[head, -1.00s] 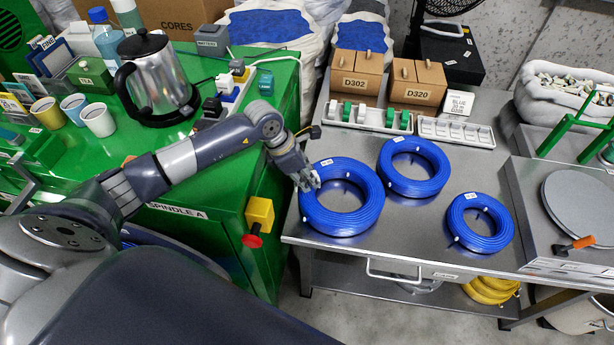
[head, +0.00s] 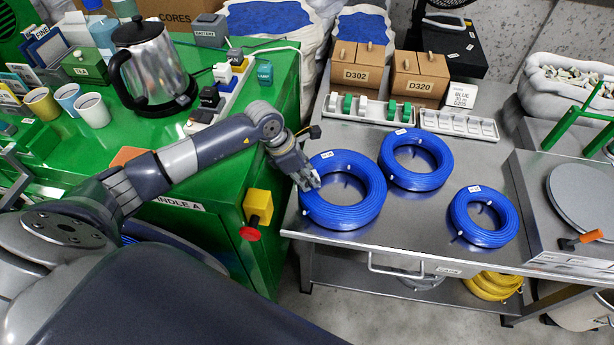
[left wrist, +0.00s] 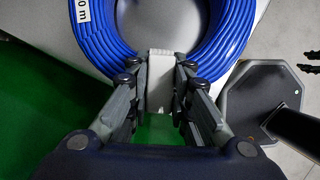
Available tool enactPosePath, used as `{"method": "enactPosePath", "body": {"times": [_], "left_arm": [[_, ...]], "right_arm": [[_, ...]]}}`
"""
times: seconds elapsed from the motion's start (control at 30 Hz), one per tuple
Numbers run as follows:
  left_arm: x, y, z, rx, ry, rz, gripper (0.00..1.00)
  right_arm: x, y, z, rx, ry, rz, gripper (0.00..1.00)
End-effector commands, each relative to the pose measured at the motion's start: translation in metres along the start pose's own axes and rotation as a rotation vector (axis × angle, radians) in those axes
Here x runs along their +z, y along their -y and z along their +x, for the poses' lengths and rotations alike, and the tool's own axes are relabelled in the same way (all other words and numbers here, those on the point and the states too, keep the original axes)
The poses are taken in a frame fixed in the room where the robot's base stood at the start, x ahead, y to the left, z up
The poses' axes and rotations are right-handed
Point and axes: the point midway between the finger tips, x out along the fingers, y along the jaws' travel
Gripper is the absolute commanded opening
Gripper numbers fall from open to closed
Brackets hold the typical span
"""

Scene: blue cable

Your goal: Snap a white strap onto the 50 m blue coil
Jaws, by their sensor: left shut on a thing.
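Three blue coils lie flat on the steel table: a left coil (head: 372,205), a middle coil (head: 432,180) and a right coil (head: 492,238). Their labels are too small to read in the head view. My left gripper (head: 308,182) is at the left coil's left side. In the left wrist view my left gripper (left wrist: 160,85) is shut on a white strap (left wrist: 160,68), whose far end lies across the band of the coil (left wrist: 225,45). That coil's label (left wrist: 82,10) shows only "0 m". Whether the strap is closed around the band is hidden. My right gripper is not in view.
Behind the coils stand a white rack (head: 350,117) with green and white pieces, another white rack (head: 460,127), boxes marked D302 (head: 357,76) and D320 (head: 420,88), and a card (head: 461,95). A red button on a yellow box (head: 258,205) sits beside the table's left edge.

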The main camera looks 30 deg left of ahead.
Motion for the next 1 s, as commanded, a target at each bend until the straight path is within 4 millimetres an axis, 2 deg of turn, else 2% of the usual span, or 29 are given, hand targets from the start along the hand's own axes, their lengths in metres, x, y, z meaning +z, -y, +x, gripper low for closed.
{"method": "enactPosePath", "body": {"times": [0.37, 0.7, 1.0], "left_arm": [[0.000, 0.000, 0.001, 0.000, 0.000, 0.000, 0.08], [-0.004, 0.000, 0.010, 0.000, 0.001, 0.000, 0.08], [-0.002, 0.000, 0.005, 0.000, 0.000, 0.001, 0.08]], "right_arm": [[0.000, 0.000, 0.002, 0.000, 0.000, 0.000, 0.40], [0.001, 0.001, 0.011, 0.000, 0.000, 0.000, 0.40], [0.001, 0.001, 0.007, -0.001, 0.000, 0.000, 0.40]]}}
